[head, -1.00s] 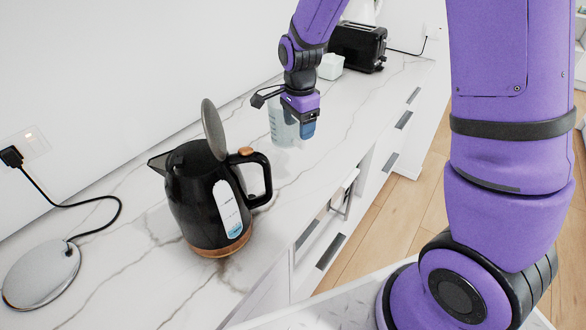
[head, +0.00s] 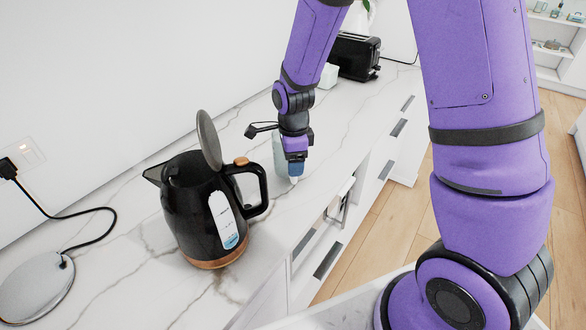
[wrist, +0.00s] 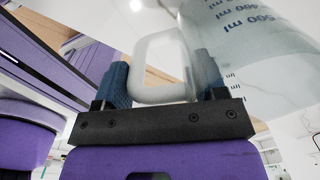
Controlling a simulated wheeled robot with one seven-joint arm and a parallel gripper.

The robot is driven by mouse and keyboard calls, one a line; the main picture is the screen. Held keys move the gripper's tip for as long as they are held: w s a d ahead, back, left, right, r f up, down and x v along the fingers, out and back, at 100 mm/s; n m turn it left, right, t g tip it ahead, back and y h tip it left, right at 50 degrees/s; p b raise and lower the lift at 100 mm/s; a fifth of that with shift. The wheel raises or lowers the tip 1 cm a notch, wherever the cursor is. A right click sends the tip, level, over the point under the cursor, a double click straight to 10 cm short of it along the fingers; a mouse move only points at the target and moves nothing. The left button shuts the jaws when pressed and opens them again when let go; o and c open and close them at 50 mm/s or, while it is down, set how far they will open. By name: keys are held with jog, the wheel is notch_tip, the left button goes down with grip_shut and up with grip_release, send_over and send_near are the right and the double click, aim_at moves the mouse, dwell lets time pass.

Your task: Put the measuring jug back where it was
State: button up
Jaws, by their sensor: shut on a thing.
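The clear measuring jug (head: 279,158) is at the counter behind the kettle, partly hidden by my gripper (head: 295,168). In the wrist view the jug (wrist: 245,40) shows its printed millilitre marks and its pale handle (wrist: 165,93). My gripper (wrist: 160,78) is shut on that handle, with a blue finger on each side. The jug looks close to upright and low over the counter; I cannot tell whether its base touches.
A black kettle (head: 190,215) with its lid open stands in front on the marble counter (head: 150,290). Its round base (head: 35,290) lies at left. A white container (head: 329,76) and a black toaster (head: 355,57) stand behind.

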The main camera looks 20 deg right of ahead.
jog(key=shift+f, duration=1.55)
jog(key=shift+f, duration=0.2)
jog(key=o, duration=1.2)
jog(key=shift+r, duration=0.1)
notch_tip(320, 180, up, 12)
jog(key=shift+r, duration=0.2)
